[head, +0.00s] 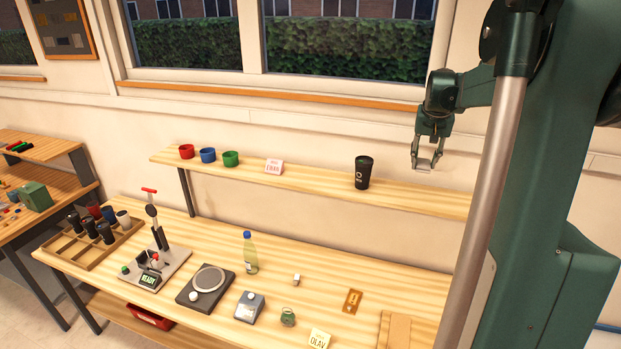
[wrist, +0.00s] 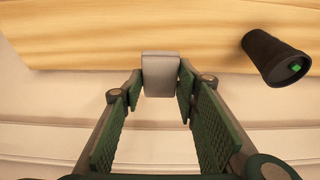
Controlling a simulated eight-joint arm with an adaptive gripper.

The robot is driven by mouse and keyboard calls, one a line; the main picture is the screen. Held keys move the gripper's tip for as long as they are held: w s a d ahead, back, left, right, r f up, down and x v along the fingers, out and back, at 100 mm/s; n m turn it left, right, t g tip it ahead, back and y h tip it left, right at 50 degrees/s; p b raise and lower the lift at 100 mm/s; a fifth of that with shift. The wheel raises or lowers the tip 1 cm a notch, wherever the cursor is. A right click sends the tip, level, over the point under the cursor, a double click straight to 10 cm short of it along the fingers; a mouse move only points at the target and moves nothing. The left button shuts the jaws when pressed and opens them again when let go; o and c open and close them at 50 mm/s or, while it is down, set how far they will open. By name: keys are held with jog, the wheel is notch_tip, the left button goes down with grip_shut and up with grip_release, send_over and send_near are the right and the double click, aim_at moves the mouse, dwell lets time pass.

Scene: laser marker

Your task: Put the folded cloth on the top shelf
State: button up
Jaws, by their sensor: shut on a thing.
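My gripper (head: 427,163) is above the right part of the top shelf (head: 310,184), to the right of a black tumbler. In the wrist view my gripper (wrist: 160,80) has its fingertips closed on a small plain grey block-like piece, which I take to be the folded cloth (wrist: 161,70). In the head view the held piece is only a small pale patch between the fingers. The shelf's wood (wrist: 90,35) lies beyond the piece in the wrist view, with a visible gap in the head view.
The black tumbler (head: 363,173) stands upright on the shelf; it also shows in the wrist view (wrist: 274,57). The shelf right of the tumbler is clear.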

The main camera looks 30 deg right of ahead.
jog(key=shift+s+f, duration=0.15)
jog(key=shift+f, duration=0.55)
jog(key=p, duration=0.1)
send_over(417, 195)
jog(key=shift+s+a+f, duration=0.1)
jog(key=shift+a+f, duration=0.05)
jog(key=shift+f, duration=0.8)
jog(key=shift+s+a+f, duration=0.1)
jog(key=shift+a+f, duration=0.05)
jog(key=shift+f, duration=0.85)
jog(key=shift+s+a+f, duration=0.1)
jog(key=shift+a+f, duration=0.05)
jog(key=shift+f, duration=0.8)
jog(key=shift+f+p, duration=0.35)
jog(key=shift+f, duration=1.75)
jog(key=shift+f, duration=0.1)
